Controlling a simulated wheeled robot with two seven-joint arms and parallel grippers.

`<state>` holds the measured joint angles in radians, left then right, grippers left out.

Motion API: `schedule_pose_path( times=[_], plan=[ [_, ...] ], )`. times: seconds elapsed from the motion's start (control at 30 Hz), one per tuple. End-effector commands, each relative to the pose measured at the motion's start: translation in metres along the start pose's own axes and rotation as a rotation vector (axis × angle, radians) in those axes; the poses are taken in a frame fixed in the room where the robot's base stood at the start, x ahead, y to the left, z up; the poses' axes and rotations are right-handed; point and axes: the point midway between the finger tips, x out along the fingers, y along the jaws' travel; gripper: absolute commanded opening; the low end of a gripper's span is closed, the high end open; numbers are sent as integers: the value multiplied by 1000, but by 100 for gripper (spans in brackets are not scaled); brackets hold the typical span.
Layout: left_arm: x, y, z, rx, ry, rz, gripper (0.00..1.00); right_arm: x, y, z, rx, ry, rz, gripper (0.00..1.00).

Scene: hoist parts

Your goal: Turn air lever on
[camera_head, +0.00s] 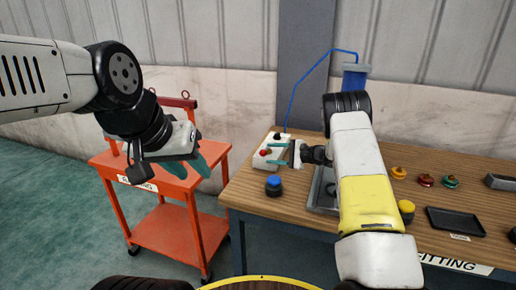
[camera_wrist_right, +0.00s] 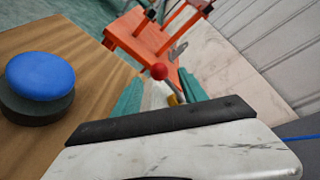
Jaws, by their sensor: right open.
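The air lever has a red ball knob (camera_wrist_right: 159,71) on a thin stem with a brass-coloured part below it. In the head view the red knob (camera_head: 265,152) sits on a pale box (camera_head: 262,160) at the bench's left end. My right gripper (camera_head: 275,154) is at that box, its teal fingers apart. In the right wrist view the lever stands in the gap between the fingers of my right gripper (camera_wrist_right: 160,88); contact cannot be told. My left gripper (camera_head: 188,168) hangs in front of the orange cart, teal fingers spread and empty.
A blue button (camera_head: 273,183) on a dark base stands near the box; it also shows in the wrist view (camera_wrist_right: 40,76). A blue hose (camera_head: 305,84) rises behind. A grey tray (camera_head: 322,190), a black tray (camera_head: 455,222) and coloured knobs lie along the bench. The orange cart (camera_head: 165,235) stands left.

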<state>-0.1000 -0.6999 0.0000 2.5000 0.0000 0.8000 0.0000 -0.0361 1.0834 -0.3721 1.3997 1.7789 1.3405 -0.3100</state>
Motion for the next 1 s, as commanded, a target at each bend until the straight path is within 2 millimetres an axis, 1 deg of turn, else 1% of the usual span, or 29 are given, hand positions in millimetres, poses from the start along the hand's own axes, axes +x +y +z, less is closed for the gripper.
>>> schedule_pose_path(
  times=[0.3,0.4,0.6,0.83,0.87,1.0],
  plan=[
    [0,0,0,0,0,0,36,49,1,2,-2,-4,4,50],
    [0,0,0,0,0,0,36,62,1,1,-2,-3,4,50],
    [0,0,0,0,0,0,36,75,1,1,-1,-2,2,50],
    [0,0,0,0,0,0,36,76,0,1,-1,-2,1,50],
    [0,0,0,0,0,0,36,76,0,1,0,-2,1,48],
    [0,0,0,0,0,0,36,76,0,1,0,-2,1,21]
  ],
)
